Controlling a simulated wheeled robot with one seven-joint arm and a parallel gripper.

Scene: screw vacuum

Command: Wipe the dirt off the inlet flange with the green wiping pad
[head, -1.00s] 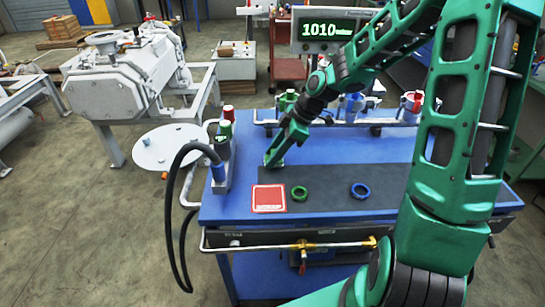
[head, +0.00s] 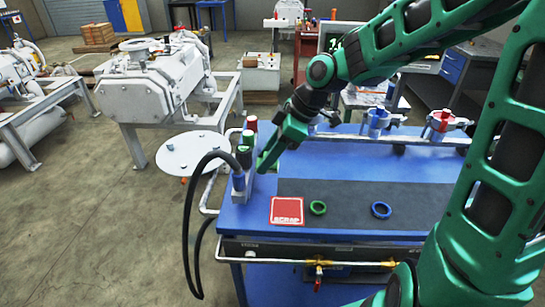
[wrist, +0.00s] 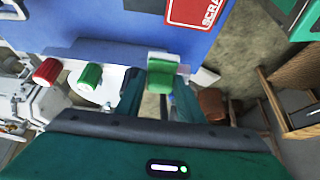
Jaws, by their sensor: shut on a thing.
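The green wiping pad (wrist: 162,70) is between the fingers of my gripper (wrist: 160,95) in the wrist view, and the fingers are shut on it. In the head view my gripper (head: 266,163) is over the left part of the blue bench, close to the capped bottles; the pad is hard to make out there. The grey vacuum pump (head: 150,85) stands on its frame at the back left. A round flange (head: 140,44) on its top looks like the inlet flange, well apart from my gripper. Dirt on it is too small to tell.
The blue bench (head: 235,215) carries a red scrap square (head: 287,210), a green ring (head: 318,207) and a blue ring (head: 381,210). A white round plate (head: 192,153) lies between bench and pump.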

